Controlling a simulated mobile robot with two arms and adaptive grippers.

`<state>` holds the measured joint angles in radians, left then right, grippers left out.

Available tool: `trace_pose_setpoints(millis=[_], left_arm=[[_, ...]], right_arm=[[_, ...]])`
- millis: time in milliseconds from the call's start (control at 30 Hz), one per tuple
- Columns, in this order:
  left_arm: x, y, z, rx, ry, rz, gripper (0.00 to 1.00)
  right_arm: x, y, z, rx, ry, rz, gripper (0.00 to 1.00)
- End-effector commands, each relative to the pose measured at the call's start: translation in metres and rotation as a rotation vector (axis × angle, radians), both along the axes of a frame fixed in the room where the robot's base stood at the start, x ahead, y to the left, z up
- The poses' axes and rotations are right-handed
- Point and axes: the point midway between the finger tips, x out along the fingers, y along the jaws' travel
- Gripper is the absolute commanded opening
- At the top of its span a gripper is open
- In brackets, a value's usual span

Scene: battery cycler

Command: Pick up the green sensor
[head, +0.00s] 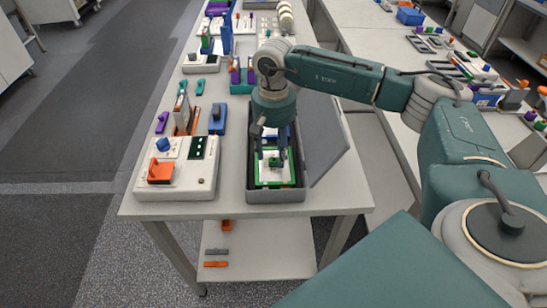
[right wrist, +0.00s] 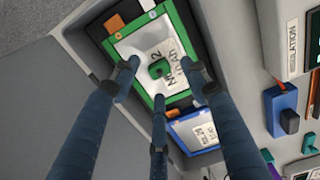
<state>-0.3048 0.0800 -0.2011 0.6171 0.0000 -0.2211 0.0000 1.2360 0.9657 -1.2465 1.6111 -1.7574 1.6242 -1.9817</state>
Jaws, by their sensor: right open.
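The green sensor (right wrist: 159,68) is a small green piece lying on a white-labelled, green-framed block (right wrist: 140,45) inside an open grey case. In the head view the sensor (head: 275,161) shows just below my fingers, partly hidden. My right gripper (right wrist: 159,78) points down over it with its three fingers spread around the sensor. The fingers are apart and hold nothing. In the head view the right gripper (head: 270,150) is down inside the case (head: 276,197). I cannot tell whether the fingertips touch the block. My left gripper is in no view.
The case lid (head: 322,140) stands open on the right of the case. A blue-framed block (right wrist: 196,131) lies beside the green-framed one. A white device with an orange handle (head: 161,171) stands left of the case. Small coloured parts and tools crowd the bench behind.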

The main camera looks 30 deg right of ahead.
Motion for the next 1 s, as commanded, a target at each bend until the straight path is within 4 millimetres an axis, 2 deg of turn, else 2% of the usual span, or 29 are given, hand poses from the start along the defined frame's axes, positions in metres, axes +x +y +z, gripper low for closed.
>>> trace_pose_setpoints(millis=[33,133,267,400,433,600,667,1000], left_arm=[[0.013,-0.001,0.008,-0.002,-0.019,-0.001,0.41],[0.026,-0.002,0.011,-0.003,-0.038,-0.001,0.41],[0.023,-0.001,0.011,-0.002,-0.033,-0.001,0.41],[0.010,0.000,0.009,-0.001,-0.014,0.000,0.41],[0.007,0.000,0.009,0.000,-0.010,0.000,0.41],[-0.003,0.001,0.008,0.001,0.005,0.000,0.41],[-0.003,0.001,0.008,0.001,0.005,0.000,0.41],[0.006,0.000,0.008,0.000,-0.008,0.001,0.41]], right_arm=[[-0.001,0.000,-0.005,-0.001,0.004,0.000,0.45],[-0.001,0.000,-0.016,0.000,0.002,0.000,0.45],[0.000,0.000,-0.023,0.000,0.000,0.000,0.45],[0.000,0.000,-0.023,0.001,-0.001,0.000,0.45],[0.000,0.000,-0.023,0.001,-0.001,0.000,0.43],[0.000,0.000,-0.023,0.001,-0.001,0.000,0.09],[0.000,0.000,-0.023,0.001,-0.001,0.000,0.00],[0.000,0.000,-0.021,0.001,-0.002,-0.001,0.00]])
